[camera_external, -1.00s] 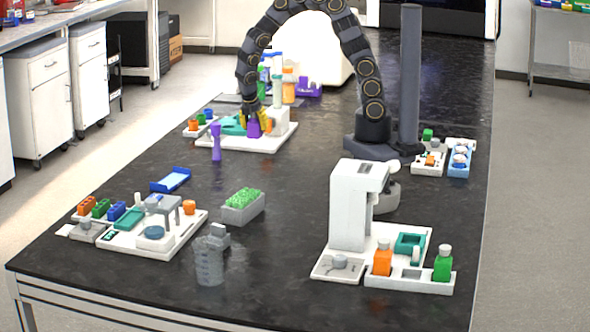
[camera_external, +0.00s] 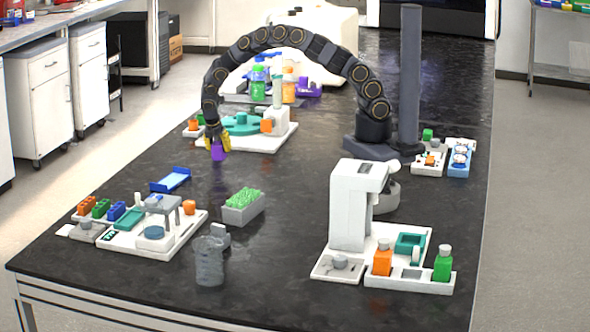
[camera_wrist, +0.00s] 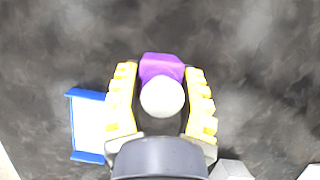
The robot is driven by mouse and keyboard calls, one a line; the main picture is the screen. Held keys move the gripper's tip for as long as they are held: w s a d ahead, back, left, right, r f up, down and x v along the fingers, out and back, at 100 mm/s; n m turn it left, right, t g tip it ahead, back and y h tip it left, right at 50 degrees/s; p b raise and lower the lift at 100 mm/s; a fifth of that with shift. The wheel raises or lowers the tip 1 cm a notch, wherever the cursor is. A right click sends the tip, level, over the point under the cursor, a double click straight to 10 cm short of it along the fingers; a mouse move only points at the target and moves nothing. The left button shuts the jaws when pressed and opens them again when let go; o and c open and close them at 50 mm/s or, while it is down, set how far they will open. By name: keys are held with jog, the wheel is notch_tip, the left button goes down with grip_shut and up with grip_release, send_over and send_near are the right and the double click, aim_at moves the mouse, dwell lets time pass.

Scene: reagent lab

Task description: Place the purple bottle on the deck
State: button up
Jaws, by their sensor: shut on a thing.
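The purple bottle (camera_external: 218,153) is in my gripper (camera_external: 217,144), low over the black bench at left of centre in the external view. In the wrist view the bottle (camera_wrist: 161,66) with its pale round cap sits between the yellow fingers of my gripper (camera_wrist: 161,92). The fingers are shut on it, one at each side. I cannot tell whether its base touches the bench. The white deck (camera_external: 250,145) with teal and orange parts lies behind and to the right of the gripper. Another white deck (camera_external: 165,247) lies nearer the camera.
A blue tray (camera_external: 171,179) lies just in front and left of the gripper; it shows at left in the wrist view (camera_wrist: 88,127). A grey box of green items (camera_external: 242,211) and a clear beaker (camera_external: 209,262) stand nearer the camera.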

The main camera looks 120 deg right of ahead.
aim_at(220, 159)
jog(key=shift+w+d+f, duration=0.1)
jog(key=shift+d+f, duration=0.1)
jog(key=shift+f, duration=0.2)
jog(key=shift+w+d+f, duration=0.1)
jog(key=shift+w+f, duration=0.1)
jog(key=shift+f, duration=1.45)
jog(key=shift+f, duration=0.1)
jog(key=o, duration=1)
